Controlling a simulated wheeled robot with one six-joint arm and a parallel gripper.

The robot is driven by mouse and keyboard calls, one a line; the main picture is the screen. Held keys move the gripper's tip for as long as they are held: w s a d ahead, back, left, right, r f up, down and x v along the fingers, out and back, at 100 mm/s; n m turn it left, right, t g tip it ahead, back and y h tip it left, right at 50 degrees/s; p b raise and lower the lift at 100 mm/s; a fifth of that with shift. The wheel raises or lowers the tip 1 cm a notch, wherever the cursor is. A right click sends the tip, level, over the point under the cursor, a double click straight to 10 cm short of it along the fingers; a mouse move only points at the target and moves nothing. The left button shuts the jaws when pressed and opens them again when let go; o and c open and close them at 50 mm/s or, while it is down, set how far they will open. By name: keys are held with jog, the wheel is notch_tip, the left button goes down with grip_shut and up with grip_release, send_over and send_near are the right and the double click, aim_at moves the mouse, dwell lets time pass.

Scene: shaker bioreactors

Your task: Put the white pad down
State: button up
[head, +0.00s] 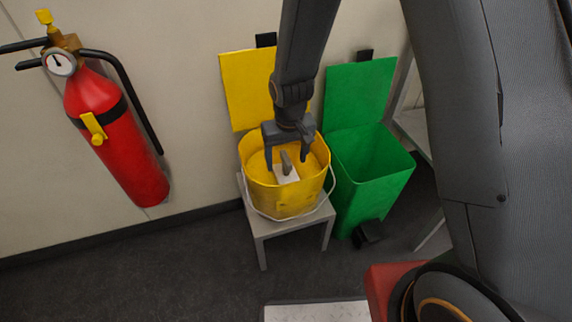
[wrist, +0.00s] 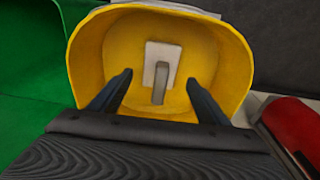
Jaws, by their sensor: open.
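The white pad (wrist: 162,63) lies inside the yellow bucket (wrist: 88,58), with a grey handle (wrist: 160,90) standing up from it. In the head view the pad (head: 287,177) shows low between my fingers, inside the bucket (head: 277,202). My gripper (head: 288,158) points down into the bucket's mouth. In the wrist view its two fingers (wrist: 160,98) are spread wide, one on each side of the handle, and neither appears to touch it. Whether the pad rests flat on the bucket's floor is hard to tell.
The bucket stands on a small grey stool (head: 262,228). An open green bin (head: 368,180) is close on its right, and a yellow lid panel (head: 246,90) stands behind it. A red fire extinguisher (head: 115,130) hangs on the left wall. Dark floor is clear at left.

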jog(key=r, duration=0.2)
jog(key=r+p, duration=0.1)
jog(key=r, duration=0.2)
jog(key=s+r, duration=0.1)
jog(key=r, duration=0.1)
jog(key=shift+d+r, duration=0.1)
jog(key=shift+r, duration=0.05)
jog(key=s+d+r, duration=0.3)
jog(key=s+r, duration=0.6)
jog(key=s, duration=0.1)
jog(key=s+d+r+g, duration=0.1)
jog(key=s+d+r, duration=0.3)
jog(key=s+r, duration=0.5)
jog(key=shift+s+r, duration=0.35)
jog(key=shift+s, duration=0.85)
jog(key=d+r+m+p, duration=0.3)
jog(key=d+r+p, duration=0.6)
jog(key=p, duration=1.1)
notch_tip(320, 180, up, 2)
jog(key=shift+d+r, duration=0.1)
jog(key=shift+d, duration=0.2)
